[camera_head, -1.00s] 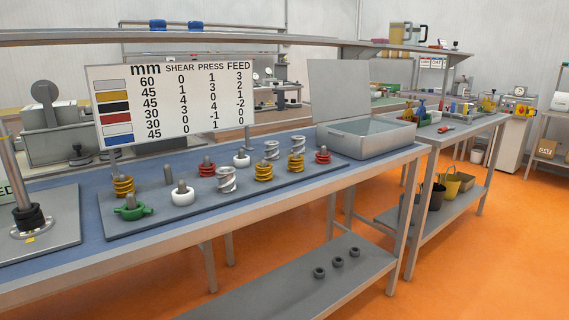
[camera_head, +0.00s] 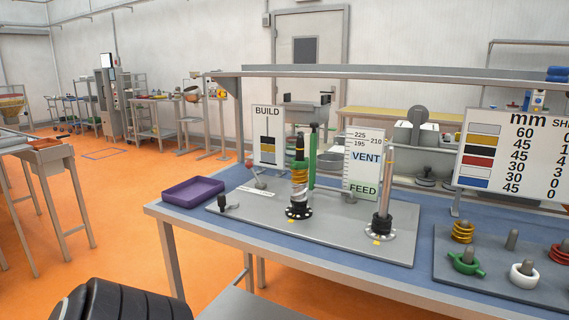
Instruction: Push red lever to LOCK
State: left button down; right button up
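A small lever with a red knob (camera_head: 249,164) stands near the back left of the grey plate, beside a white label strip (camera_head: 258,192). The strip's lettering is too small to read, so I cannot tell which position the lever is in. To its right an upright black post carries a stack of silver, white and green rings (camera_head: 299,182). A black-handled piece (camera_head: 223,202) sits at the plate's front left corner. Neither of my grippers is in view.
A purple tray (camera_head: 193,192) sits at the table's left end. A metal post (camera_head: 385,190), a BUILD board (camera_head: 268,125) and a VENT/FEED board (camera_head: 364,190) stand nearby. A peg board with rings (camera_head: 497,268) is at right.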

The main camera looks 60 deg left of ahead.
aim_at(249, 165)
jog(key=u, duration=2.2)
jog(key=i+j+u, duration=0.35)
jog(key=u, duration=0.15)
jog(key=i+j+u, duration=0.25)
jog(key=i+u, duration=0.25)
jog(key=i+j+u, duration=0.2)
jog(key=i+u, duration=0.25)
jog(key=i+j+u, duration=0.1)
jog(key=i+u, duration=0.2)
jog(key=u, duration=0.15)
jog(key=i+j+z, duration=0.1)
jog(key=i, duration=1.05)
jog(key=i+z, duration=0.4)
jog(key=i+j+z, duration=0.15)
jog(key=i+z, duration=0.2)
jog(key=i, duration=0.25)
jog(key=i+z, duration=0.5)
jog(key=z, duration=0.2)
jog(key=i+z, duration=0.2)
jog(key=z, duration=0.15)
